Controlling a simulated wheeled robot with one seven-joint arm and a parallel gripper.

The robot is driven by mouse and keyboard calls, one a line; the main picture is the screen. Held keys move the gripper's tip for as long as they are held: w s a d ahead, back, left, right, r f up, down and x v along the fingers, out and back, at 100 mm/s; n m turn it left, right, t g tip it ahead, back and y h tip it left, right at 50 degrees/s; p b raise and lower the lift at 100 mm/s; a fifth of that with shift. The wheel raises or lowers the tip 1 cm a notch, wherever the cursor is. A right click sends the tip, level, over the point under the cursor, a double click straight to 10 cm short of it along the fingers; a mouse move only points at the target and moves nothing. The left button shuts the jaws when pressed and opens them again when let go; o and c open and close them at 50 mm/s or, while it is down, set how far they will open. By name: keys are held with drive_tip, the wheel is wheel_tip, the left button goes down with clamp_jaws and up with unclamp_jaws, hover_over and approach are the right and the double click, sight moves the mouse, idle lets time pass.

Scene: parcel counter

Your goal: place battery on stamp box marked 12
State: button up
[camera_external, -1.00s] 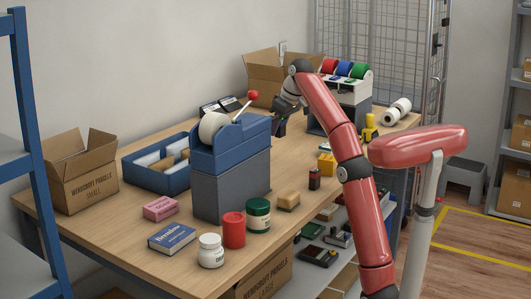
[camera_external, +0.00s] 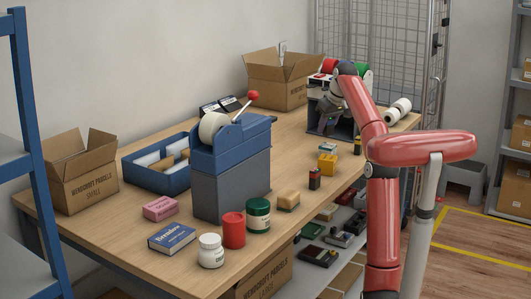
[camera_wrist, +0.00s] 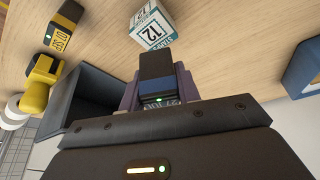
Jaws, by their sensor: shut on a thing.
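My gripper (camera_wrist: 156,88) is shut on the battery (camera_wrist: 157,68), a dark block with a blue-grey face and a small green light. The stamp box marked 12 (camera_wrist: 153,28), white and teal, stands on the counter just beyond the held battery in the wrist view. The battery appears apart from it, though the depth of the gap is hard to judge. In the external view my gripper (camera_external: 328,120) is over the counter's far right part, and a small teal box (camera_external: 327,147), likely the stamp box, lies below it. The battery is not clear there.
A dark grey stand (camera_wrist: 85,95) is close left of my gripper in the wrist view. A blue object (camera_wrist: 303,68) is at right. Bare wood lies around the stamp box.

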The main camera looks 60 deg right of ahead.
sight(331, 123)
drive_tip(key=shift+f+b, duration=0.65)
drive_tip(key=shift+f, duration=1.05)
drive_tip(key=shift+f, duration=0.15)
drive_tip(key=o, duration=1)
drive_tip(key=p+v, duration=0.2)
drive_tip(key=v, duration=0.3)
drive_tip(key=shift+r, duration=0.4)
drive_tip(key=shift+v, duration=1.05)
drive_tip(key=shift+s, duration=0.1)
